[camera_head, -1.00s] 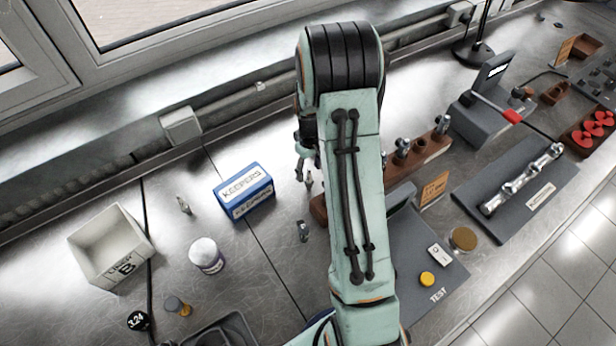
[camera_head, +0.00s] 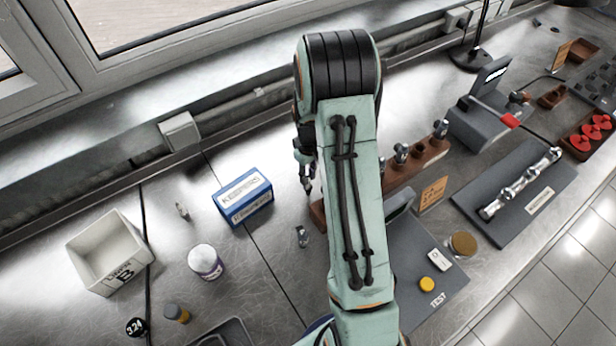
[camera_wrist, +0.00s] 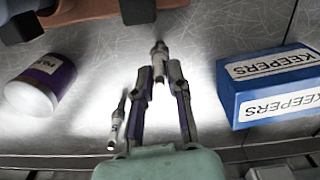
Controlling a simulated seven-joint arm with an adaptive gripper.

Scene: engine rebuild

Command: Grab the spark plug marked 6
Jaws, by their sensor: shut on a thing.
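In the wrist view, my gripper (camera_wrist: 161,74) is shut around the lower end of a small spark plug (camera_wrist: 159,52). The plug points away from the palm, and its number cannot be read. A second spark plug (camera_wrist: 117,122) is beside the left finger, apart from it; its small mark looks like a 5. In the head view, my gripper (camera_head: 307,185) is low over the bench, partly hidden by my arm. Other plug-like parts (camera_head: 303,236) and (camera_head: 182,210) are on the bench, one on each side of the KEEPERS box.
The blue KEEPERS box (camera_head: 247,207) is close to the gripper's left; it shows on the right in the wrist view (camera_wrist: 236,98). A purple jar (camera_wrist: 52,76) is at the wrist view's left. A brown rack (camera_head: 403,172) is right of my arm. The wall rail is behind.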

